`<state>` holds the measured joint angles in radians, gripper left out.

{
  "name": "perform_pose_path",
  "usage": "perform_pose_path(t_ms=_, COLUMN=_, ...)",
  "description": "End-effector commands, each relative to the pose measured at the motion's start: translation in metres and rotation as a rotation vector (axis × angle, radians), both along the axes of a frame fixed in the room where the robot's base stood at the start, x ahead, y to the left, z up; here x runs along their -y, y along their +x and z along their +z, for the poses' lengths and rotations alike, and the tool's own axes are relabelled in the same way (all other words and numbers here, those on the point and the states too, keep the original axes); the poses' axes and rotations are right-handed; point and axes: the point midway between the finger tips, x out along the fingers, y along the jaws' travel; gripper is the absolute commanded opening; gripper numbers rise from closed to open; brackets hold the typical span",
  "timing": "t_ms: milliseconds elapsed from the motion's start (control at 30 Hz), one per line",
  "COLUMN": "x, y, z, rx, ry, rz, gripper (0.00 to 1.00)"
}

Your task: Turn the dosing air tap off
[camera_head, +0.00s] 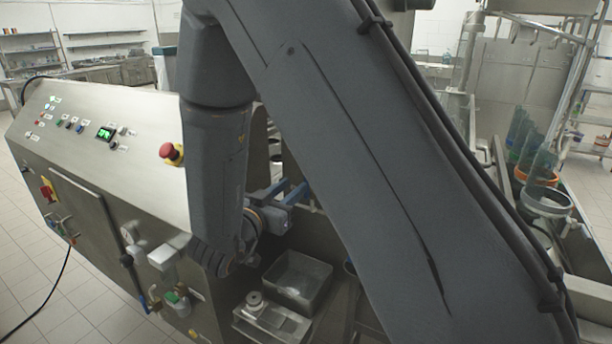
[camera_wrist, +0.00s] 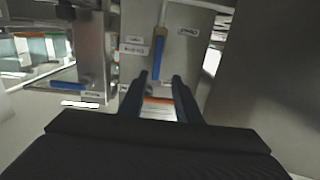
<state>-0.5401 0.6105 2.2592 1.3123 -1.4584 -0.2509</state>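In the wrist view, a tap with a blue lever handle (camera_wrist: 158,58) hangs vertically below a yellow-brown fitting on a metal panel. My gripper (camera_wrist: 161,77) has its two dark fingers apart, one on each side of the handle's lower end as seen here. I cannot tell whether they touch it or how far ahead it lies. A second blue lever (camera_wrist: 68,85) lies nearly horizontal at the left. The small labels are too blurred to tell which tap is the dosing air tap. In the head view, my arm hides much of the area around my gripper (camera_head: 298,190).
In the head view, the steel control cabinet (camera_head: 100,155) with a red emergency button (camera_head: 171,153) stands left of my arm. A metal tray (camera_head: 297,281) is below my gripper. Cups in ring holders (camera_head: 548,201) stand at the right. Tiled floor is open at the left.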

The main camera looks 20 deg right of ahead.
Motion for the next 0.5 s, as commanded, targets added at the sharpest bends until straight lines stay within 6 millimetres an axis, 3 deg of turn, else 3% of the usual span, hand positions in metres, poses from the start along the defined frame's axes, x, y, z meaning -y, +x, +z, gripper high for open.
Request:
perform_pose_path(t_ms=167, x=0.004, y=-0.004, z=0.005, rx=0.02, ry=-0.039, rz=-0.037, gripper=0.3)
perform_pose_path(t_ms=500, x=0.039, y=0.029, z=0.006, rx=0.02, ry=-0.038, rz=-0.038, gripper=0.3)
